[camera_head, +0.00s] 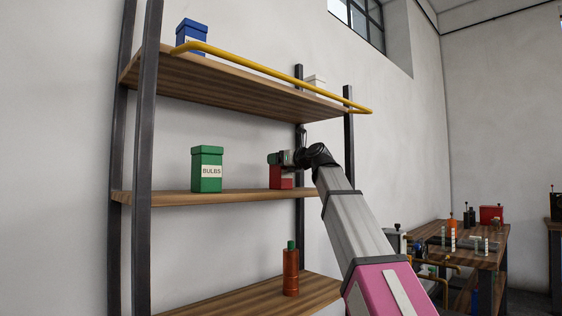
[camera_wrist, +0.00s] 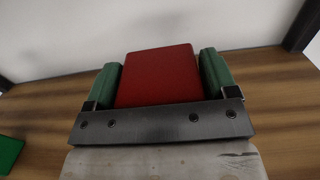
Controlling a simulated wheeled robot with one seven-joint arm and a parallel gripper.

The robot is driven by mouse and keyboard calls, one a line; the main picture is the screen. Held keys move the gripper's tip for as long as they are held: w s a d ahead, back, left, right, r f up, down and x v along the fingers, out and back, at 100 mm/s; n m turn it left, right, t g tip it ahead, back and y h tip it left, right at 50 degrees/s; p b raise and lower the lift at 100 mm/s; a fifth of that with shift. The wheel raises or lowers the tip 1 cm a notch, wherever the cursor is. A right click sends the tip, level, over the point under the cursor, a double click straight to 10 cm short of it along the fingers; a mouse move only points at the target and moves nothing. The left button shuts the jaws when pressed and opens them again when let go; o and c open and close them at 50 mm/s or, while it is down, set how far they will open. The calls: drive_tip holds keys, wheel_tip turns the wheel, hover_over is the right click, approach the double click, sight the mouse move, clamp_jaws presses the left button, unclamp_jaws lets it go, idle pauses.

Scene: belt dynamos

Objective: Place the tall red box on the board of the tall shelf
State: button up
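The tall red box (camera_head: 281,178) is at the right end of the tall shelf's middle board (camera_head: 240,197). Its base looks level with the board; I cannot tell for certain whether it touches. My gripper (camera_head: 284,158) reaches in from the right and covers its upper part. In the wrist view the red box (camera_wrist: 158,76) sits between the two green fingers of my gripper (camera_wrist: 160,82), one close against each side. The gripper looks shut on it. The label side of the box is hidden.
A green box marked BULBS (camera_head: 207,170) stands left on the same board. Above is a board with a yellow rail (camera_head: 270,72) and a blue box (camera_head: 191,37). A brown bottle (camera_head: 291,272) stands on the lower board. A cluttered workbench (camera_head: 460,245) is at the right.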

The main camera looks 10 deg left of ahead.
drive_tip(key=shift+o, duration=0.9)
drive_tip(key=v, duration=1.2)
